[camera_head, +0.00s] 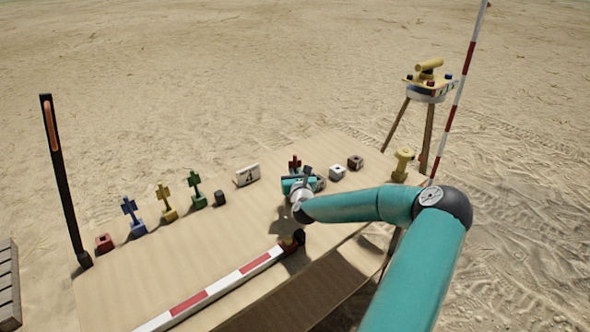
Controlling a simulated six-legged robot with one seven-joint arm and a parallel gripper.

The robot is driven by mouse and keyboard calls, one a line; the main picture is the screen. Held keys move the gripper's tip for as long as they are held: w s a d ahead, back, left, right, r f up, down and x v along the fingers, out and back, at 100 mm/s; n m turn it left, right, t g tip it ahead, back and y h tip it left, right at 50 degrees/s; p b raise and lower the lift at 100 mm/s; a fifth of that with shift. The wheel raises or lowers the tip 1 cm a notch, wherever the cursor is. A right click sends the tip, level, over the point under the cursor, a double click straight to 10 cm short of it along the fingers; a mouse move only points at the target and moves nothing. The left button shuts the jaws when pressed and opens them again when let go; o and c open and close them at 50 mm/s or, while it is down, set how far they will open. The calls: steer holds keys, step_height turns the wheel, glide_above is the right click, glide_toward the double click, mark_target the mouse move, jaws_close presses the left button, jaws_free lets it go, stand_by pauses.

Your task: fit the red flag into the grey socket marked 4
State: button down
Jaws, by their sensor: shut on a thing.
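The red flag (294,162) is upright and shows just above my gripper (297,183), near the far edge of the table. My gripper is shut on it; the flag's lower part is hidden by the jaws. A white sign marked 4 (247,176) stands to the left of my gripper. A pale grey block (337,173) with a dark opening sits just right of my gripper. I cannot tell whether this is the socket marked 4, or whether a socket is hidden under my gripper.
Blue (130,208), yellow (166,197) and green (196,185) flags stand along the table's (200,270) far edge. A red block (104,242), a dark block (219,198) and a brown block (355,162) sit there too. A red-and-white pole (220,287) lies in front.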

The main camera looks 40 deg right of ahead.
steer(key=shift+f, duration=1.75)
steer(key=c, duration=1.4)
jaws_free()
steer(key=v, duration=1.3)
steer(key=shift+s+a, duration=0.3)
